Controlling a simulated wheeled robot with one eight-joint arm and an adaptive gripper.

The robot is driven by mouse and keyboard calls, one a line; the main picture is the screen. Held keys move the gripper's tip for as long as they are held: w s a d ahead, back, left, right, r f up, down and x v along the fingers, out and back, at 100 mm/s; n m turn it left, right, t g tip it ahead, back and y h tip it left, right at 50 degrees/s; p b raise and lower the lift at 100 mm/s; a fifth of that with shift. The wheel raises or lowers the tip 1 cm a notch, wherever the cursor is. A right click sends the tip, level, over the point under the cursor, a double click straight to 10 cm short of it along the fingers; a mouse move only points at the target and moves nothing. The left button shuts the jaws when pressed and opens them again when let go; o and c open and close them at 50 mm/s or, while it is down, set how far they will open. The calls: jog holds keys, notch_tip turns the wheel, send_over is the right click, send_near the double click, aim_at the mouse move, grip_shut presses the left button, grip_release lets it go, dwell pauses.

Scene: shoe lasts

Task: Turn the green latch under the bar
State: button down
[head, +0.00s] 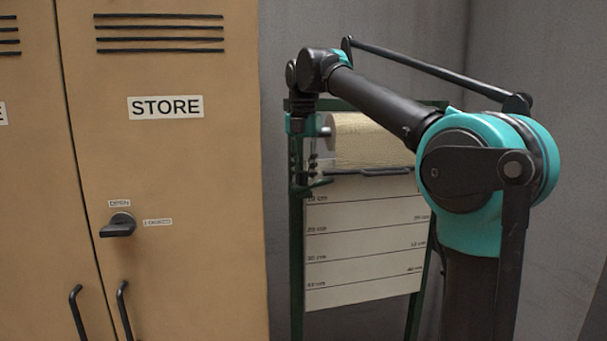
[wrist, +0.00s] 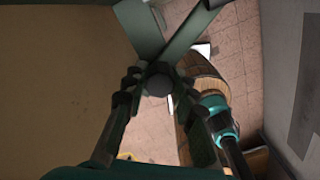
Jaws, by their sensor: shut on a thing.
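The green latch (head: 319,183) is a small dark green piece at the left post of the roll stand, at about the height of the dark bar (head: 385,172). My gripper (head: 304,172) points down over it, and its fingers partly hide it. In the wrist view, my gripper (wrist: 157,85) has its fingertips closed on a rounded grey-green part, which looks like the latch's end. Green strips run away from there to the upper left and upper right. How far the latch is turned cannot be told.
The green stand (head: 297,250) carries a paper roll (head: 370,140) and a hanging sheet (head: 362,245) with centimetre lines. A tan STORE locker (head: 170,170) with a black knob (head: 118,226) stands close on the left. Grey walls close off the back and right.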

jog(key=c, duration=1.2)
grip_release()
notch_tip(320, 180, up, 12)
